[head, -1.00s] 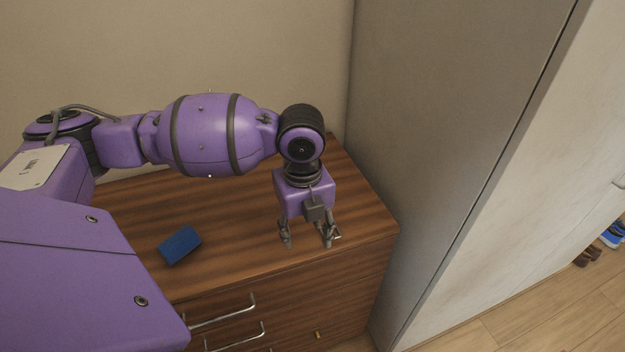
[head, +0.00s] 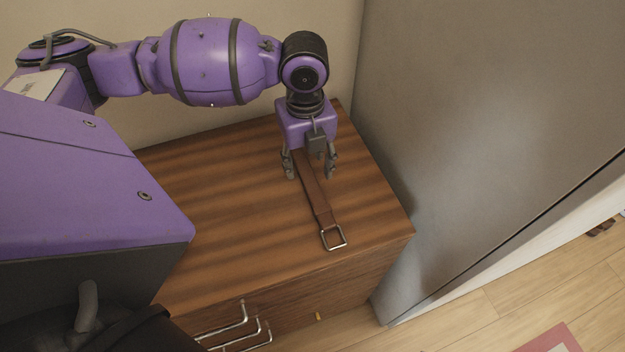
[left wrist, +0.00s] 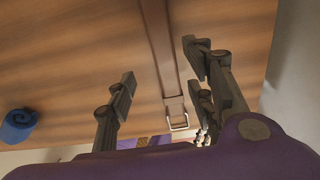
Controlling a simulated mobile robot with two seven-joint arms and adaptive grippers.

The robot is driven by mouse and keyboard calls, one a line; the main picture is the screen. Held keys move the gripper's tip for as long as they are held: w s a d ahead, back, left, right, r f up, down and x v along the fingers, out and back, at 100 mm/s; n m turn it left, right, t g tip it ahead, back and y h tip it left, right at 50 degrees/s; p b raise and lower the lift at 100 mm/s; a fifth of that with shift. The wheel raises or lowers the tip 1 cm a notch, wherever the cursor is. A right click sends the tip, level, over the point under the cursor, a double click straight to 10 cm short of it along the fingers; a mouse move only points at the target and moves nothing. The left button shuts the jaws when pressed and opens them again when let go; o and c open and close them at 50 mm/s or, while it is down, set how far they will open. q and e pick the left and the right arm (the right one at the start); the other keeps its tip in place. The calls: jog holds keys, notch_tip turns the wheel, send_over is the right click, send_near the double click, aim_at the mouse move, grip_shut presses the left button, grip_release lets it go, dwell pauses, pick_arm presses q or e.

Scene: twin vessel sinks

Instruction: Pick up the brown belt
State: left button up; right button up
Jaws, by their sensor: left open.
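The brown belt (head: 317,197) lies straight on the wooden dresser top (head: 225,190), near its right end. Its square metal buckle (head: 334,238) points toward the front edge. My left gripper (head: 310,172) points down over the belt's rear part, open and empty, with one finger on each side of the strap. In the left wrist view the belt (left wrist: 160,45) runs between the open fingers, with the buckle at the lower end. The gripper hides the belt's far end in the head view. My right gripper is not in view.
A blue rolled item (left wrist: 18,125) lies on the dresser top, seen only in the left wrist view. A tall grey cabinet (head: 450,120) stands close on the right, and a wall is behind. Drawer handles (head: 240,318) stick out at the front.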

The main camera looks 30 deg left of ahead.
aim_at(311, 182)
pick_arm(q)
jog(key=f, duration=0.2)
jog(key=d+f, duration=0.1)
jog(key=f, duration=0.1)
jog(key=shift+f, duration=0.4)
jog(key=shift+w+f, duration=0.1)
jog(key=shift+f, duration=0.35)
grip_shut()
jog(key=shift+r, duration=0.1)
